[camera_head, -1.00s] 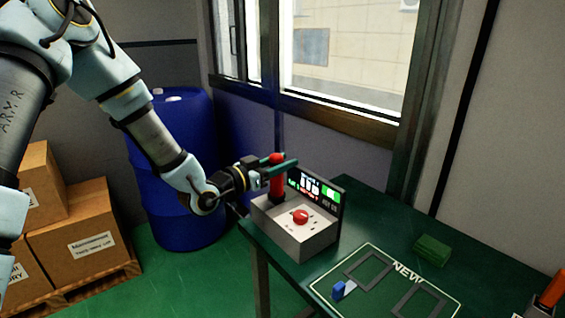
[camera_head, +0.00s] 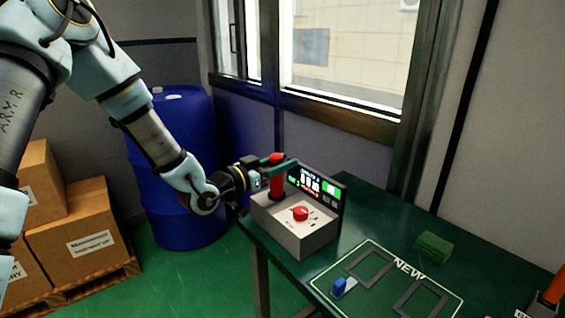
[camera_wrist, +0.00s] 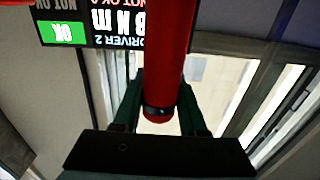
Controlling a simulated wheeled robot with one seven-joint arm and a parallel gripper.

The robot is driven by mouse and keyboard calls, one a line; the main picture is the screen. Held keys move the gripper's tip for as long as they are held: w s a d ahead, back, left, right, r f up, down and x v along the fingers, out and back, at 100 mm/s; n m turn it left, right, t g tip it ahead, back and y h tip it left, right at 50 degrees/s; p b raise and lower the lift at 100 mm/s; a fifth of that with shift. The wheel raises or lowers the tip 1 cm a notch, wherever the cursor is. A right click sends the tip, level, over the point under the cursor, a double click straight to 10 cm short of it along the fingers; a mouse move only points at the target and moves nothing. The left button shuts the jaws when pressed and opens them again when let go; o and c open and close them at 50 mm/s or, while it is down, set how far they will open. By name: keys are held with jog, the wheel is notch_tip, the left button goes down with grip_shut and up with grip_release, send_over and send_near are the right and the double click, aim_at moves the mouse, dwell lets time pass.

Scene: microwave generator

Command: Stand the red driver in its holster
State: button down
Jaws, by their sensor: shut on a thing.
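The red driver (camera_head: 277,180) stands roughly upright at the left end of a grey tester box. My gripper (camera_head: 278,161) is shut on the upper part of its red handle. In the wrist view the red handle (camera_wrist: 173,60) lies between the two dark green fingers (camera_wrist: 160,105), with a black band near its end. The driver's lower tip is hidden at the box. At the table's lower right corner, a red-orange upright part (camera_head: 553,290) rises from a dark and orange piece cut by the picture edge; I cannot tell whether this is the holster.
The grey tester box (camera_head: 300,235) has a red knob (camera_head: 300,213) and a screen (camera_head: 318,193) with a green OK field. A green block (camera_head: 433,247), a blue piece (camera_head: 339,287) and a NEW-marked outline lie on the green table (camera_head: 375,215).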

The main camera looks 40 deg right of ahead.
jog(key=shift+f, duration=0.15)
dwell(0.5)
jog(key=shift+c, duration=1.9)
grip_release()
jog(key=shift+f, duration=0.1)
jog(key=shift+a+b, duration=0.1)
jog(key=shift+b, duration=0.2)
jog(key=a+b, duration=0.2)
jog(key=a, duration=0.8)
jog(key=shift+a+b, duration=0.35)
